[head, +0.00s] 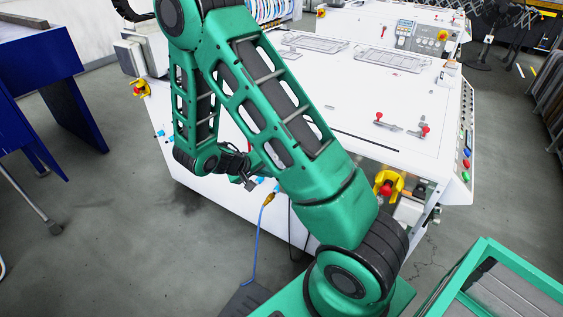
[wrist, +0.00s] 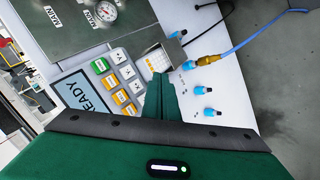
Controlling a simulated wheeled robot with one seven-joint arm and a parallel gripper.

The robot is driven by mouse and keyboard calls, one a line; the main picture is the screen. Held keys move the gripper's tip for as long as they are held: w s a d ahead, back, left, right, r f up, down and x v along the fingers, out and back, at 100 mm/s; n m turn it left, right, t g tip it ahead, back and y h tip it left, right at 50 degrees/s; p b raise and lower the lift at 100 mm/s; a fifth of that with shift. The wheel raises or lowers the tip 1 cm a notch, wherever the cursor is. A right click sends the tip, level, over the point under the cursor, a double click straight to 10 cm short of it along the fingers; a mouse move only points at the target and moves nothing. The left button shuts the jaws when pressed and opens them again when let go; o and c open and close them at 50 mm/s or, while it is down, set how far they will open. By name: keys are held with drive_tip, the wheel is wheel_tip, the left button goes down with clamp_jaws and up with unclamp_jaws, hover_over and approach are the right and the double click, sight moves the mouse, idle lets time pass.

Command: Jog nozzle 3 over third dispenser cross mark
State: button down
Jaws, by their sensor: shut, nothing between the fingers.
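My gripper (wrist: 163,84) is shut and empty in the wrist view, its fingers pointing at a grey control panel. The panel carries a display (wrist: 83,96) reading READY, a column of green and orange keys (wrist: 112,82) and grey keys (wrist: 121,66). In the head view my gripper (head: 250,184) is small, beside the white machine's (head: 355,100) near side. I cannot make out nozzle 3 or any dispenser cross mark.
A blue hose with a brass connector (wrist: 211,60) and several blue fittings (wrist: 204,91) sit right of the fingers. A pressure gauge (wrist: 106,11) is above the panel. A yellow-and-red stop button (head: 387,188) is on the machine's corner. A blue table (head: 40,60) stands left.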

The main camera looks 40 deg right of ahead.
drive_tip(key=shift+w+d, duration=0.25)
drive_tip(key=shift+d, duration=0.5)
drive_tip(key=shift+w+d, duration=0.3)
drive_tip(key=shift+d, duration=0.4)
drive_tip(key=shift+w+d, duration=0.25)
drive_tip(key=shift+d, duration=0.5)
drive_tip(key=shift+d, duration=0.15)
idle(0.3)
drive_tip(key=shift+w+d, duration=0.1)
drive_tip(key=shift+d, duration=0.15)
